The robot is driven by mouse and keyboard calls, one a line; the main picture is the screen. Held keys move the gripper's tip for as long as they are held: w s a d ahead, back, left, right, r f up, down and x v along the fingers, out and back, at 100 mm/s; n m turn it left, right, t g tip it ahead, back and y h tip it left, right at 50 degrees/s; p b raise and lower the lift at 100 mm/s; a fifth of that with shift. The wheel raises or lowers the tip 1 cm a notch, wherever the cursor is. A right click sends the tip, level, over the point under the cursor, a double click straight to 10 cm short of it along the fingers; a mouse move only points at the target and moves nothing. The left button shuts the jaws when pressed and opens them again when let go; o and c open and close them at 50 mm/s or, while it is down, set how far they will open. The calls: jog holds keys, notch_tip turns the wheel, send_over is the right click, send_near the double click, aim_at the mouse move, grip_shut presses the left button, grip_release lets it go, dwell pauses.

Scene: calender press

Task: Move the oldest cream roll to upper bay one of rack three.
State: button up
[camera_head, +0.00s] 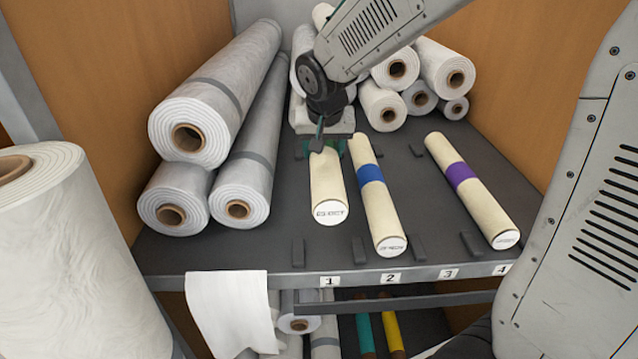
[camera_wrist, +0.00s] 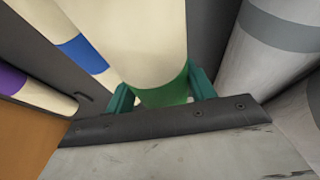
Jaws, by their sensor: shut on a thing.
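My gripper (camera_head: 326,143) is shut on a cream roll (camera_head: 328,190) in line with bay label 1 of the dark shelf. Its fingers grip the roll's far end, around a green band (camera_wrist: 165,95) in the wrist view. The roll's near end shows dark printing too small to read surely. I cannot tell if the roll touches the shelf. A blue-banded cream roll (camera_head: 378,205) lies at label 2, and a purple-banded one (camera_head: 470,187) lies at label 4. Bay 3 between them is empty. No rack number shows.
Large grey-white rolls (camera_head: 215,105) are stacked on the left of the dark shelf (camera_head: 220,248). Several white rolls (camera_head: 396,70) are piled behind. Low dark stops (camera_head: 298,252) stand along the front edge. A big white roll (camera_head: 60,260) stands at the near left. Orange panels (camera_head: 540,60) close the sides.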

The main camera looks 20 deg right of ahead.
aim_at(325, 150)
notch_tip(325, 150, down, 9)
jog(key=shift+r, duration=0.15)
dwell(0.4)
jog(key=o, duration=1.3)
jog(key=shift+c, duration=0.2)
jog(key=v, duration=1.2)
jog(key=s+d+r+n+g, duration=0.1)
jog(key=s+d, duration=0.1)
jog(key=s, duration=1.1)
jog(key=s+d+r+n+g+y, duration=0.1)
jog(key=s+d+r+n+g, duration=0.1)
jog(key=s, duration=1)
jog(key=shift+s+d+n, duration=0.2)
jog(key=shift+s+n, duration=0.1)
jog(key=shift+s, duration=0.1)
